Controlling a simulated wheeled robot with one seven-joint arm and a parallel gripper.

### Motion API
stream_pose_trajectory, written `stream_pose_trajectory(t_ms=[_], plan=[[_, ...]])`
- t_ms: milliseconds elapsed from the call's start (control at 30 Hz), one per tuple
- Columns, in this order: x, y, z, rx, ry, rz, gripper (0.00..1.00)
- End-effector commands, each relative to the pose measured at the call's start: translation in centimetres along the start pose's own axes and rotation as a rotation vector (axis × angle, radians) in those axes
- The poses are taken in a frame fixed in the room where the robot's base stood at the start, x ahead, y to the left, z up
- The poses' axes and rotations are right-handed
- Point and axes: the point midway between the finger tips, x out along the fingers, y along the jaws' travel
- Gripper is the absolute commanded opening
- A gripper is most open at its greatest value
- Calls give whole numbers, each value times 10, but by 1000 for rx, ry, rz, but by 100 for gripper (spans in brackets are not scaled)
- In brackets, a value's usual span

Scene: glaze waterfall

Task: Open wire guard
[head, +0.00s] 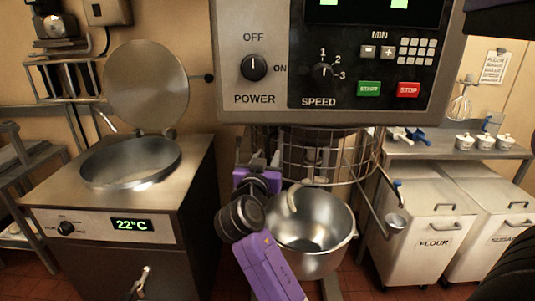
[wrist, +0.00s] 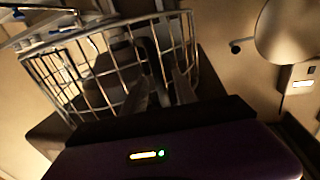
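The wire guard (head: 335,160) is a curved cage of metal bars under the mixer's control head, above the steel bowl (head: 312,230). It spans the front and right of the mixer there; its left part is partly hidden by my arm and gripper. My purple gripper (head: 258,165) is at the guard's left side. In the wrist view the guard's bars (wrist: 72,75) fill the upper left and middle. The gripper's two grey fingers (wrist: 163,82) point toward the bars and look apart, with a gap between them. I cannot tell whether they touch a bar.
The mixer's control panel (head: 335,75) overhangs the guard. A kettle (head: 130,165) with a raised round lid (head: 160,85) stands at left. The flour bin (head: 425,225) and a shelf (head: 450,148) with white containers are at right.

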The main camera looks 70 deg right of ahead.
Motion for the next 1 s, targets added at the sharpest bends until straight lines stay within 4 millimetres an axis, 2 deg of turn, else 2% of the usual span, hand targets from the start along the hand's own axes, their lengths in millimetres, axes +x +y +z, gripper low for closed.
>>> stream_pose_trajectory(t_ms=[100,367,533,1000], plan=[[6,0,0,0,0,0,34],[7,0,0,1,0,-1,34],[7,0,0,1,0,-1,1],[7,0,0,0,0,-1,0]])
